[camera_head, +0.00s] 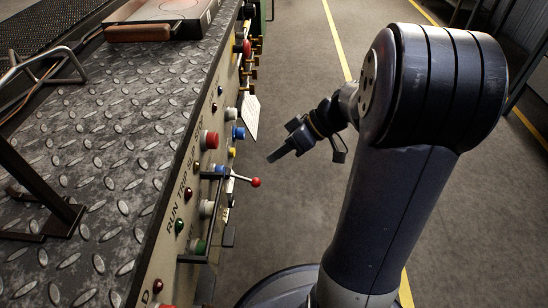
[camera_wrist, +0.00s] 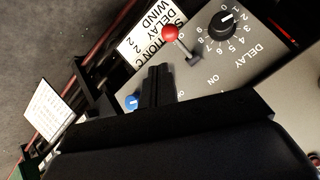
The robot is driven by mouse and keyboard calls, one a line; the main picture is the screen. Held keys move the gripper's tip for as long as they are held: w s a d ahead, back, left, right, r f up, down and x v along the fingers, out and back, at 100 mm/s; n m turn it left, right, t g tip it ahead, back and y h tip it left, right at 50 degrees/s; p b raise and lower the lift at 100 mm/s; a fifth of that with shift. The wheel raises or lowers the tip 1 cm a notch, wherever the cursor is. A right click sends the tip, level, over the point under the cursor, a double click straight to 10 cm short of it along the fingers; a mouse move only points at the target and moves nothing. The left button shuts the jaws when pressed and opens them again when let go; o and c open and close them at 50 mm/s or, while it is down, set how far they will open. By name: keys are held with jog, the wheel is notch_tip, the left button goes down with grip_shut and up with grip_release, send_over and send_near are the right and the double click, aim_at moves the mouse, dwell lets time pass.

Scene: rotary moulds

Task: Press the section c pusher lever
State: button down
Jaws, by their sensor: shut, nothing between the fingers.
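A lever with a red ball knob (camera_wrist: 170,33) stands out from the grey control panel in the wrist view, beside a white label reading "SECTION C DELAY WIND 2" (camera_wrist: 148,36). A red-ball lever (camera_head: 255,182) also sticks out from the panel's side in the head view; I cannot tell if it is the same one. My gripper (camera_head: 284,153) is shut and empty, in the air to the right of the panel. In the wrist view its closed fingertips (camera_wrist: 158,70) appear below the red knob, apart from it in the picture.
The panel carries a black delay dial (camera_wrist: 227,20), a blue knob (camera_wrist: 132,102), a red button (camera_head: 209,140) and several other buttons. A diamond-plate top (camera_head: 110,130) lies left of the panel.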

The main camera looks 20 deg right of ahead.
jog(key=s+d+r+p, duration=0.1)
jog(key=s+d+p, duration=0.1)
jog(key=d, duration=0.5)
jog(key=shift+d, duration=0.35)
jog(key=shift+w+a, duration=0.1)
jog(key=shift+a, duration=0.05)
jog(key=w+a+r+p, duration=0.1)
jog(key=a+p, duration=0.2)
jog(key=a, duration=0.9)
dwell(0.6)
